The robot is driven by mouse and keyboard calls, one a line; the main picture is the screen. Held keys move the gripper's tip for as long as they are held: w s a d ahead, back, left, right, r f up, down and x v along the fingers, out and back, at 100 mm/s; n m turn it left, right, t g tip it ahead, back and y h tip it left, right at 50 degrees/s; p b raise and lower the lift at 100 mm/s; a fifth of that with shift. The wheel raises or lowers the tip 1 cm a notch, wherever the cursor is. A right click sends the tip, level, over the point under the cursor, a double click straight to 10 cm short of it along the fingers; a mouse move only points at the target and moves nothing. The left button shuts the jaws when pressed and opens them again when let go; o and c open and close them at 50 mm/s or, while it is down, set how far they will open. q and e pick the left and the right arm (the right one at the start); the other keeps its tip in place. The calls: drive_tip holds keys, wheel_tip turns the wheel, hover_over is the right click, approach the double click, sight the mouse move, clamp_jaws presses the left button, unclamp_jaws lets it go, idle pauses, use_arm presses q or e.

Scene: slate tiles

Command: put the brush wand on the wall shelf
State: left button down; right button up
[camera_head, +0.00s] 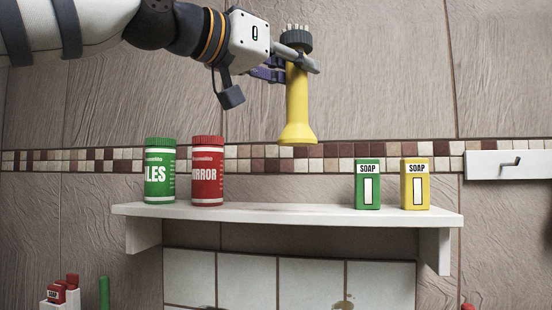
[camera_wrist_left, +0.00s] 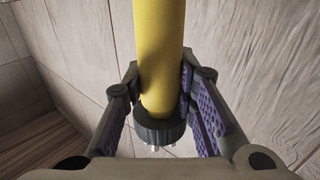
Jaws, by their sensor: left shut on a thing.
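The brush wand (camera_head: 297,104) is yellow with a dark bristled end at the top and a flared end at the bottom. My left gripper (camera_head: 292,66) is shut on it near the dark end and holds it upright in the air above the wall shelf (camera_head: 290,213). In the left wrist view the yellow handle (camera_wrist_left: 158,55) stands between the purple-padded fingers (camera_wrist_left: 162,100). The shelf is white and fixed to the tiled wall. The wand's lower end is apart from the shelf top. My right gripper is not in view.
On the shelf's left stand a green canister (camera_head: 160,172) and a red canister (camera_head: 207,172). On its right stand a green soap box (camera_head: 367,186) and a yellow soap box (camera_head: 414,186). The shelf's middle is clear. A white hook rail (camera_head: 490,170) is at the right.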

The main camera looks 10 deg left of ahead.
sight(288, 86)
use_arm(q)
drive_tip(key=w, duration=0.1)
drive_tip(key=w+a+f, duration=0.1)
drive_tip(key=w+a, duration=0.1)
drive_tip(key=shift+w+f, duration=0.2)
drive_tip(key=shift+f, duration=0.2)
drive_tip(key=w+a+f, duration=0.2)
drive_tip(key=w+f, duration=0.2)
drive_tip(key=f, duration=0.4)
drive_tip(key=shift+w+a+f, duration=0.15)
drive_tip(key=shift+a+f, duration=0.05)
drive_tip(key=shift+f, duration=0.2)
drive_tip(key=shift+f, duration=0.1)
drive_tip(key=c, duration=1.3)
unclamp_jaws()
drive_tip(key=shift+f, duration=0.1)
